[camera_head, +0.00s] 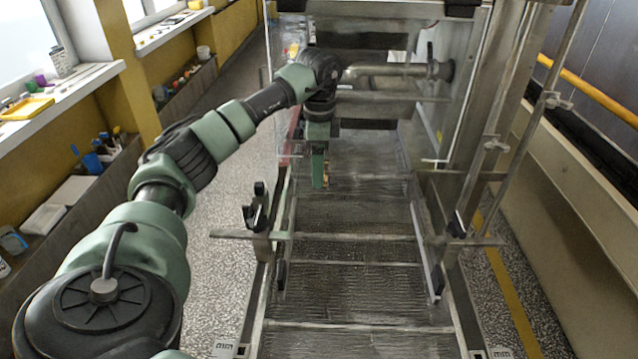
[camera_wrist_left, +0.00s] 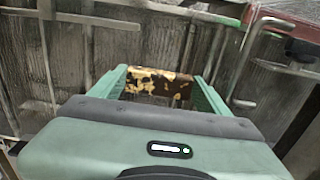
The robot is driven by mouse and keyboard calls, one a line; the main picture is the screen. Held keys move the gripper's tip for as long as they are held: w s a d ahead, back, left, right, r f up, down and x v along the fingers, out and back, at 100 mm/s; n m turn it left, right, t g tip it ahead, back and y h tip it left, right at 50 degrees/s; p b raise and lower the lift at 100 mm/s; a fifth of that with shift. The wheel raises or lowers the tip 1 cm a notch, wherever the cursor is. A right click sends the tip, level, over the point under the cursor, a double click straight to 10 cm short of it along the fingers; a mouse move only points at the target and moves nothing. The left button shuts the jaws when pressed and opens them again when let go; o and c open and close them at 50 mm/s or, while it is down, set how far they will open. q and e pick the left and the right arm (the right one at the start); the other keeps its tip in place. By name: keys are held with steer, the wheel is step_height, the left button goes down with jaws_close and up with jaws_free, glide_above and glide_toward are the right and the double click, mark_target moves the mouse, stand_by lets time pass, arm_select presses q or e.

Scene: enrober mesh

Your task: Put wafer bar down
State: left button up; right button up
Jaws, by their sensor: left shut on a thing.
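My left gripper (camera_head: 319,168) reaches in from the left over the far part of the mesh belt (camera_head: 345,290), beside the left rail. In the left wrist view the two green fingers (camera_wrist_left: 160,88) are shut on the wafer bar (camera_wrist_left: 158,84), which is dark brown with patchy tan areas. The bar lies crosswise between the fingertips. In the head view the bar is mostly hidden by the fingers, and I cannot tell whether it touches the mesh. My right gripper is not in view.
Metal side rails and crossbars (camera_head: 340,237) frame the belt. A clear panel and a pipe (camera_head: 390,70) stand at the machine's far end. A slanted metal post (camera_head: 530,120) rises on the right. The near mesh is bare.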

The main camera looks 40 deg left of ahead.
mark_target(319, 194)
arm_select(q)
step_height(319, 194, down, 5)
steer(key=shift+p, duration=0.4)
steer(key=shift+f, duration=0.4)
steer(key=shift+f, duration=0.1)
steer(key=o, duration=1)
